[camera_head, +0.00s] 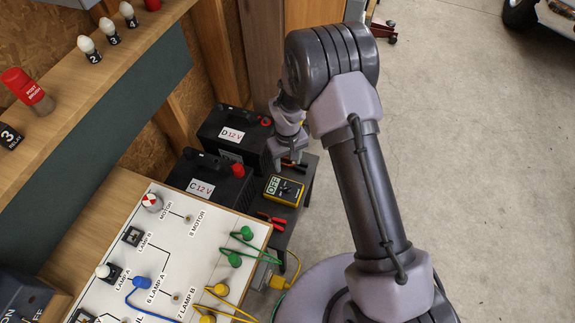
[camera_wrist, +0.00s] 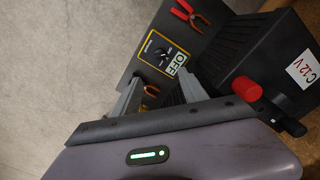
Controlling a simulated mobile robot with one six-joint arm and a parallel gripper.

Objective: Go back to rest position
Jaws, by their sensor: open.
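My arm reaches up and bends over toward the back, and my gripper (camera_head: 287,158) hangs over the shelf beside the two black batteries. In the wrist view my gripper (camera_wrist: 160,90) shows two grey fingers apart, with nothing visible held between them. The yellow multimeter (camera_head: 284,190), marked OFF, lies on the dark shelf just in front of the gripper; it also shows beyond the fingertips in the wrist view (camera_wrist: 164,54). Battery C 12 V (camera_head: 212,180) stands left of the gripper and battery D 12 V (camera_head: 232,131) behind it.
Red-handled pliers (camera_head: 272,220) lie on the dark shelf, and orange-handled ones (camera_head: 294,164) lie near the gripper. The white circuit board (camera_head: 185,240) with coloured cables is at front left. A wooden shelf (camera_head: 100,65) holds numbered bulbs.

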